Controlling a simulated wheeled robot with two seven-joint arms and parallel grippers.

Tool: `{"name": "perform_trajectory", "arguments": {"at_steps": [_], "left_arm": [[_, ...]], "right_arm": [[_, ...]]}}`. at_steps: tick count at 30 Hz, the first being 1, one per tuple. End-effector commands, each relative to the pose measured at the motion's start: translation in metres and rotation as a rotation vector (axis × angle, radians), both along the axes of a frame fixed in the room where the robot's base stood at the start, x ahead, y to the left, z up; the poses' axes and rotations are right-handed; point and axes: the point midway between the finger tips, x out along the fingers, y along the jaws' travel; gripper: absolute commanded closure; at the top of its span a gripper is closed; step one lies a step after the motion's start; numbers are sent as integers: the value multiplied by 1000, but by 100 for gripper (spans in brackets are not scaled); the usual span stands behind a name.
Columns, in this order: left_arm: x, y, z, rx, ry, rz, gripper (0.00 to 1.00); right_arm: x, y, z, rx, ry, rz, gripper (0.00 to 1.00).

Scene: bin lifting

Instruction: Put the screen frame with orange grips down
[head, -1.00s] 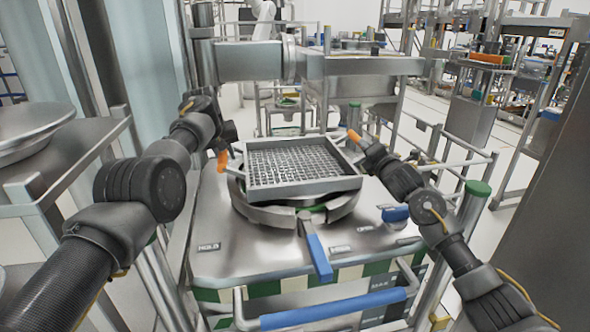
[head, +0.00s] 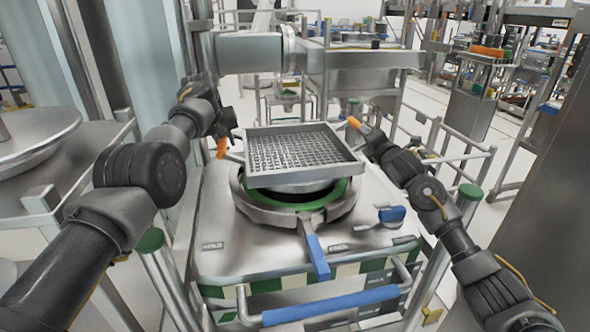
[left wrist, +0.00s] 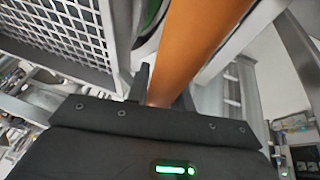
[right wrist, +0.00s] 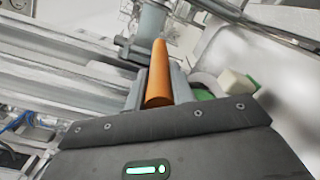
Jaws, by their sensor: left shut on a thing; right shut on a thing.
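The grey screen frame (head: 357,167) with a wire mesh floor is held over the round clamp ring (head: 262,212) of the steel machine. A gap shows between its near edge and the green-lined ring; contact at the back is hidden. My left gripper (head: 224,141) is shut on the left orange grip (head: 221,149), which also shows in the left wrist view (left wrist: 200,40). My right gripper (head: 362,132) is shut on the right orange grip (head: 354,123), also in the right wrist view (right wrist: 159,75). The mesh (left wrist: 55,25) shows in the left wrist view.
The machine top (head: 225,255) has a blue clamp lever (head: 317,257) at the front and a blue knob (head: 392,214) at right. A blue-padded bar (head: 330,306) crosses its front. A steel arm (head: 250,53) stands behind. Railings with green-capped posts (head: 470,192) flank it.

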Motion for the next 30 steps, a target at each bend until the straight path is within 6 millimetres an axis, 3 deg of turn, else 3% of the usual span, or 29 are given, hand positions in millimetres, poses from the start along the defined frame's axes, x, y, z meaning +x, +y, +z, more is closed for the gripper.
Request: {"name": "perform_trajectory", "arguments": {"at_steps": [11,24,30], "left_arm": [[1,1,18,0,-6,2,100],[1,1,86,1,-5,2,100],[1,1,99,1,-5,2,100]], "right_arm": [[0,-1,18,2,-5,-1,100],[0,-1,86,2,-4,-2,100],[0,-1,100,2,-4,-2,100]]}}
